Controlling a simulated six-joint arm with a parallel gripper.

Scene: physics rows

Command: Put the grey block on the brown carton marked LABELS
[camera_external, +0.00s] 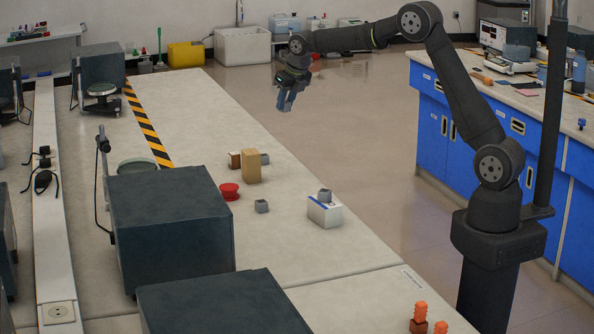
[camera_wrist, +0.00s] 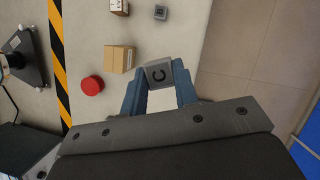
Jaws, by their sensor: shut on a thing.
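My gripper (camera_wrist: 158,76) is shut on a grey block (camera_wrist: 159,72) with a dark C-shaped mark, held between its blue fingers. In the external view my gripper (camera_external: 286,102) is in the air above the far right part of the table, and the block is hard to make out there. A brown carton (camera_external: 251,166) stands upright on the table; it also shows in the wrist view (camera_wrist: 120,60), left of the held block. A smaller brown carton (camera_external: 235,159) with a pale marked top (camera_wrist: 118,5) stands behind it. I cannot read LABELS on either carton.
A red button-like object (camera_external: 229,191) and a loose grey block (camera_external: 261,206) are near the cartons. Another grey block (camera_external: 265,158) lies behind. A white box (camera_external: 325,213) carries a grey block (camera_external: 325,195). Large dark boxes (camera_external: 172,220) stand at left.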

